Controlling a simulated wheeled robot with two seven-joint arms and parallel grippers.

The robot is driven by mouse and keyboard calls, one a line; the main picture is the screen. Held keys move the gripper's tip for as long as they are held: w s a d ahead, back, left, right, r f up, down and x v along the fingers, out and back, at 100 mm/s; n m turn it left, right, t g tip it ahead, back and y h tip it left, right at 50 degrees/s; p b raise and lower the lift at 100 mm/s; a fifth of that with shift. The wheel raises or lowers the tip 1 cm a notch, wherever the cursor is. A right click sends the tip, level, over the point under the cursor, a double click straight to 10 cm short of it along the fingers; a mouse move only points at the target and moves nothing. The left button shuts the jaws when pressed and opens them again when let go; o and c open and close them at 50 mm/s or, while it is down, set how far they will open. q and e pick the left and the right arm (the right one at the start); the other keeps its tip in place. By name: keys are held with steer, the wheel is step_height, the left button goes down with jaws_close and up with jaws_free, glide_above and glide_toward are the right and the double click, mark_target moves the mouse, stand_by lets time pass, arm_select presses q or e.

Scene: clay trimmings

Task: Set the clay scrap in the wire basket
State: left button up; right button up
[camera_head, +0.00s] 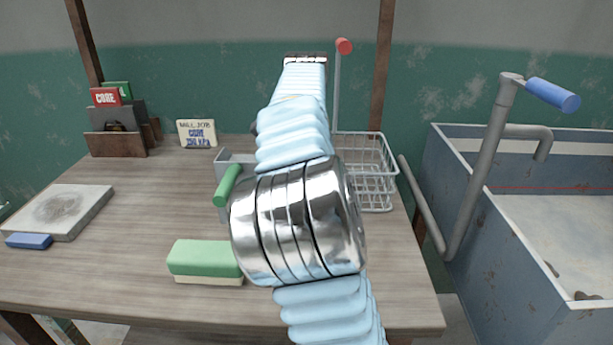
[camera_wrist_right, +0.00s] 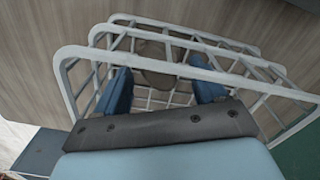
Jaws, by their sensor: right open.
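The wire basket (camera_head: 378,185) is white and stands at the right back of the table, partly hidden behind my right arm. In the right wrist view its wire rims and mesh (camera_wrist_right: 165,25) surround the hand. My right gripper (camera_wrist_right: 163,88) is open, its two blue fingers apart among the basket's wires. A rounded grey-brown lump (camera_wrist_right: 156,60), seemingly the clay scrap, shows beyond and between the fingers, within the basket's outline. I cannot tell whether the fingers touch it. In the head view my right fingers are hidden. My left gripper is in neither view.
A green-and-cream block (camera_head: 205,260) lies at the front of the table. A green handle (camera_head: 227,186) sits left of my arm. A grey slab (camera_head: 60,210) and blue block (camera_head: 29,241) lie at left. A sink (camera_head: 480,240) stands right of the table.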

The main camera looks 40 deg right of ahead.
steer(key=shift+r, duration=0.6)
step_height(320, 180, up, 11)
steer(key=p, duration=0.1)
